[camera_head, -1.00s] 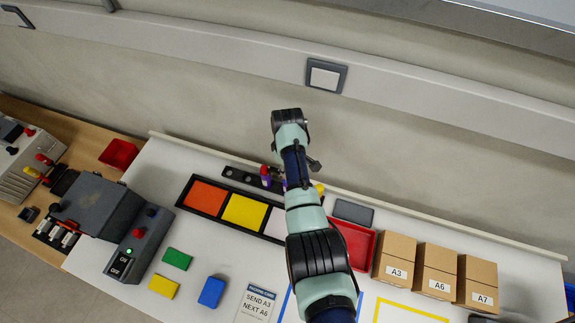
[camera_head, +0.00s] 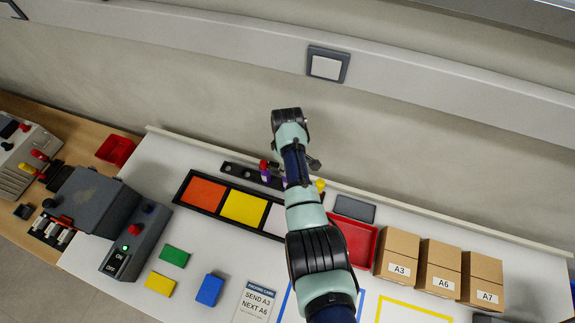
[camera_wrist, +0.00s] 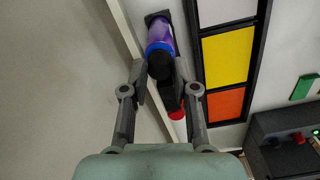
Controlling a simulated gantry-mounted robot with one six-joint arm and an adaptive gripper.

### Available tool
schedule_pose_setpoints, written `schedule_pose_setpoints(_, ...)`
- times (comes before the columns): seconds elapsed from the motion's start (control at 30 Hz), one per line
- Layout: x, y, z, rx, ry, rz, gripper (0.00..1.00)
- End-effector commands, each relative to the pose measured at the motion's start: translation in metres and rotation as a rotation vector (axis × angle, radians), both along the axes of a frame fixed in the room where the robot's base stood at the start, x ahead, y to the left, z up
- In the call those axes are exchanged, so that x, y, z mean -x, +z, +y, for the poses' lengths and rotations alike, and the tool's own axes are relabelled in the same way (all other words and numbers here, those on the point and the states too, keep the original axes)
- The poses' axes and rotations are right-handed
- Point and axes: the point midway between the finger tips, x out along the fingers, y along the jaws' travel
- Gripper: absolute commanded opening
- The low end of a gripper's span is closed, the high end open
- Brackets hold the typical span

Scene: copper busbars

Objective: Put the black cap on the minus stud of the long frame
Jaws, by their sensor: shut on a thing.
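In the wrist view my gripper (camera_wrist: 160,78) is shut on a dark round piece, which looks like the black cap (camera_wrist: 161,66). The cap lies in line with a purple cylinder with a blue collar (camera_wrist: 160,47); I cannot tell whether they are joined. A red-topped piece (camera_wrist: 177,111) shows just past the fingers. In the head view my arm hides the cap and most of the gripper. A purple piece with a red top (camera_head: 265,170) stands at a dark strip with round holes (camera_head: 235,170). I cannot make out a long frame or a minus stud.
A black tray with orange, yellow and white fields (camera_head: 243,206) lies in front of the strip. A red bin (camera_head: 372,240) and boxes A3, A6 and A7 (camera_head: 440,268) stand right. A grey switch box (camera_head: 127,242) stands left. The wall is close behind the bench.

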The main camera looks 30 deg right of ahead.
Motion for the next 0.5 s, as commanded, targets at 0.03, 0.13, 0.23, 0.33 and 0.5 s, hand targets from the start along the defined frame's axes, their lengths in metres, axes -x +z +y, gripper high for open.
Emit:
schedule_pose_setpoints(0.03, -0.0001, 0.0004, 0.0, 0.0, 0.0, 0.0, 0.06)
schedule_pose_setpoints(0.13, 0.0, -0.0002, 0.0, 0.0, 0.0, 0.0, 0.06)
schedule_pose_setpoints(0.23, 0.0003, -0.0025, 0.0001, 0.0, 0.0, 0.0, 0.06)
schedule_pose_setpoints(0.33, 0.0004, -0.0043, 0.0001, 0.0, 0.0, 0.0, 0.06)
schedule_pose_setpoints(0.5, 0.0004, -0.0043, 0.0001, 0.0, 0.0, 0.0, 0.06)
